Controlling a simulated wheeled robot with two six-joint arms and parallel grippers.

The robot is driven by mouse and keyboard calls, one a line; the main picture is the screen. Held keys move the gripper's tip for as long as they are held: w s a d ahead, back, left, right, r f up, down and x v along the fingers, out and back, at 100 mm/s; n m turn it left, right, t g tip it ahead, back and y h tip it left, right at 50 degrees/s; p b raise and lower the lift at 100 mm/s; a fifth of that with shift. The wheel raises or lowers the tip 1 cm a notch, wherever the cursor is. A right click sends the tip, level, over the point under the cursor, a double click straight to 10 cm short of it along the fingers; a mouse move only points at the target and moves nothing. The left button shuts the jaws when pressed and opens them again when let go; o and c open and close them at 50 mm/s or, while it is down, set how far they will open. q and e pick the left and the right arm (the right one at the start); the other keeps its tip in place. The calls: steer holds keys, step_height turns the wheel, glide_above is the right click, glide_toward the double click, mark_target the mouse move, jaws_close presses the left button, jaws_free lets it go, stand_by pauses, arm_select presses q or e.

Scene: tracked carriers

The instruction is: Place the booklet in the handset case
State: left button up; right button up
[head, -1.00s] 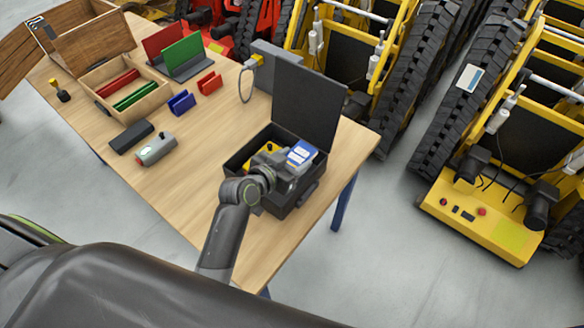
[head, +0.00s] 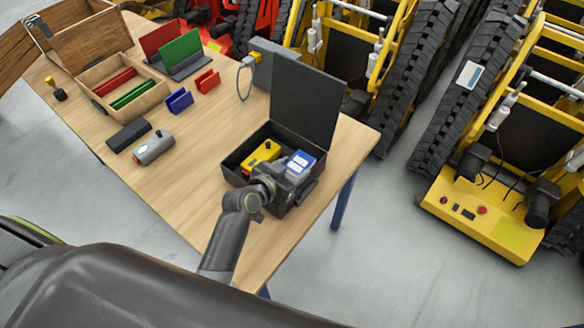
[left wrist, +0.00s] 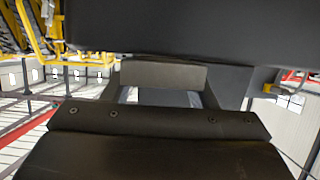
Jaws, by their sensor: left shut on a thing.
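The booklet (head: 301,161), blue and white, is held in my left gripper (head: 291,174) over the right part of the open black handset case (head: 232,162). The gripper is shut on it. I cannot tell whether the booklet touches the case floor. A yellow handset (head: 262,153) with a black knob lies in the left part of the case. The case lid (head: 305,105) stands up at the back. In the left wrist view dark surfaces fill most of the picture, and the booklet is not clear there. My right gripper is not in view.
On the table (head: 185,205) left of the case are a grey device (head: 153,148), a black block (head: 128,135), blue (head: 180,101) and red (head: 208,81) holders and a wooden tray (head: 98,77). A grey box (head: 288,62) stands behind the lid. The table's front is clear.

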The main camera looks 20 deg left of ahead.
arm_select(q)
steer(key=o, duration=1)
steer(key=shift+r+p, duration=0.25)
steer(key=shift+p, duration=0.1)
steer(key=shift+r+p, duration=0.4)
steer(key=shift+r, duration=0.05)
steer(key=b+v, duration=0.2)
steer(key=v, duration=1)
steer(key=shift+f, duration=0.2)
